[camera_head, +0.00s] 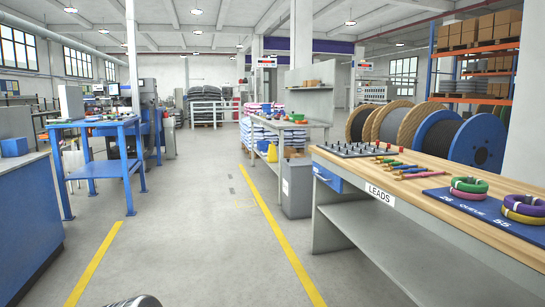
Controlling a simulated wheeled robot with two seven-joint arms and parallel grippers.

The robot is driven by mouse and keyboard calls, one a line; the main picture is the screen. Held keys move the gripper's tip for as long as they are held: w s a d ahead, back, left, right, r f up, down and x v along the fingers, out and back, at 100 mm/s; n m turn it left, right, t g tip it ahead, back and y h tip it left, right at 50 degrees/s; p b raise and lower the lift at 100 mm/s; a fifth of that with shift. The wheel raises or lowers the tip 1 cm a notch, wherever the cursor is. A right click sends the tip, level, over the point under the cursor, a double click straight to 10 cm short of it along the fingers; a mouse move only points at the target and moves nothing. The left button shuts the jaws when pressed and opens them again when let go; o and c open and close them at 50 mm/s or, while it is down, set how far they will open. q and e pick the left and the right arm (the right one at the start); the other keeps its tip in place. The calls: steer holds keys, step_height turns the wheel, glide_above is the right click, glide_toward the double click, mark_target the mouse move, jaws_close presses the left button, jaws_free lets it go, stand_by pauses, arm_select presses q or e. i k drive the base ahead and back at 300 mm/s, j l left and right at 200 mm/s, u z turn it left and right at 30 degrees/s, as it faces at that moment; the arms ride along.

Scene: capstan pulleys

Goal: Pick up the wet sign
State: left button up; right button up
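I cannot make out a wet sign for certain. A small yellow object (271,153) shows on the far side of the yellow floor line, beside the grey bin and below the grey worktable. It is too small to tell whether it is a sign or a container. Neither of my grippers shows. Only a rounded grey part, likely of my own arm, shows at the bottom edge, left of the middle.
A wooden-topped bench (430,180) with coiled cables and a LEADS label fills the right. A grey bin (297,189) stands at its far end. A blue table (98,124) and blue cabinet (28,225) stand left. The aisle floor (185,225) between yellow lines is clear.

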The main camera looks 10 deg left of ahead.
mark_target(271, 157)
steer(key=i+j+u, duration=0.35)
steer(key=i, duration=0.6)
steer(key=i+u, duration=0.35)
steer(key=i, duration=5.8)
steer(key=i+z, duration=0.45)
steer(key=i+j+z, duration=0.4)
steer(key=i, duration=0.2)
steer(key=i+j+z, duration=0.3)
steer(key=i+z, duration=0.15)
